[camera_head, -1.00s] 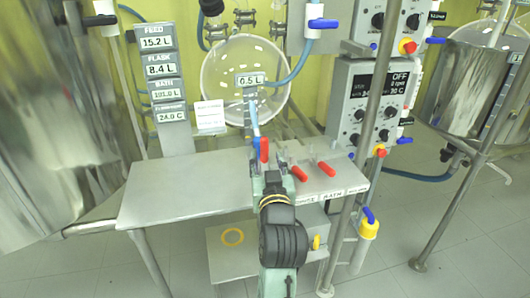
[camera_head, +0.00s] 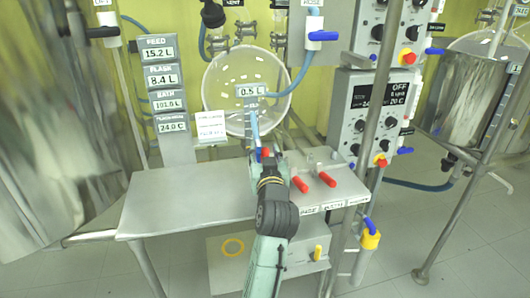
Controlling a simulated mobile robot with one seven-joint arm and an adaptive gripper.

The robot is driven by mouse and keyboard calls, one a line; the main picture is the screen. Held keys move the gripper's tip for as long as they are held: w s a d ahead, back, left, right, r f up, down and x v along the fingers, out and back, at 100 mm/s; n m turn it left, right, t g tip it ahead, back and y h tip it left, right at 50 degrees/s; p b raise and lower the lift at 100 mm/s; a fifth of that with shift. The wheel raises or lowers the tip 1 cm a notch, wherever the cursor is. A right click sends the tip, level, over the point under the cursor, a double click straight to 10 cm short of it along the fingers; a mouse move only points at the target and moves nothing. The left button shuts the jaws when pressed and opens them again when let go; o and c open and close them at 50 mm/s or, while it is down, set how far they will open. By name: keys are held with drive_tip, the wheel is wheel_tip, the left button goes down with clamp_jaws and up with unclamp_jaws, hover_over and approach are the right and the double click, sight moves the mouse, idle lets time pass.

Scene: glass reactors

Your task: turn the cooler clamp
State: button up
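A row of small clamps with red handles stands on the grey metal table (camera_head: 160,205). Two red handles, the middle one (camera_head: 300,184) and the right one (camera_head: 327,179), lie tilted and in plain view. Another red piece (camera_head: 265,152) shows at the tip of my arm, mostly covered by it. Labels (camera_head: 332,205) run along the table's front edge; they are too small to tell surely which clamp is the cooler's. My gripper (camera_head: 268,160) is at the left end of the clamp row, seen from behind. My wrist hides its fingers, and contact cannot be told.
A round glass flask (camera_head: 225,85) with a 0.5 L display stands behind the clamps. A display column (camera_head: 170,95) and white card (camera_head: 210,125) are at left. A control box (camera_head: 365,115) and metal posts stand right. The table's left half is clear.

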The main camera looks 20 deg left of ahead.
clamp_jaws()
idle(0.7)
